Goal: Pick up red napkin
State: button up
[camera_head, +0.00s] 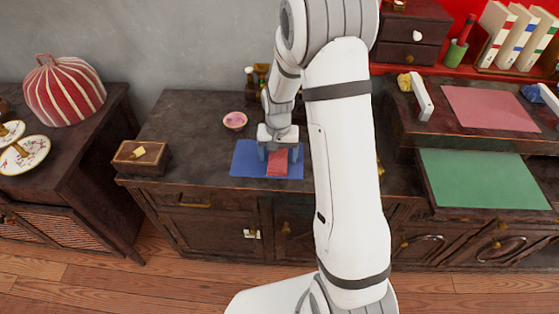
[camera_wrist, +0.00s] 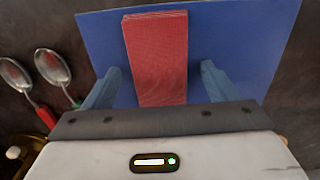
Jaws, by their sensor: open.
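The red napkin (camera_head: 278,163) is a folded oblong lying on a blue mat (camera_head: 243,158) on the dark cabinet top. My gripper (camera_head: 279,156) is low over the mat, at the napkin. In the wrist view the napkin (camera_wrist: 156,58) runs lengthwise between the two blue-grey fingers of my gripper (camera_wrist: 157,82). The fingers are open, one on each side, with gaps between them and the napkin. The napkin's near end is hidden by the gripper body. The blue mat (camera_wrist: 230,50) spreads beneath.
Two spoons (camera_wrist: 52,66) lie left of the mat in the wrist view. A pink bowl (camera_head: 235,121) stands behind the mat, with small bottles (camera_head: 250,76) behind it. A wooden box (camera_head: 141,157) sits at the cabinet's left end. A green mat (camera_head: 480,178) lies to the right.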

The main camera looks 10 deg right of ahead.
jog(key=c, duration=1.1)
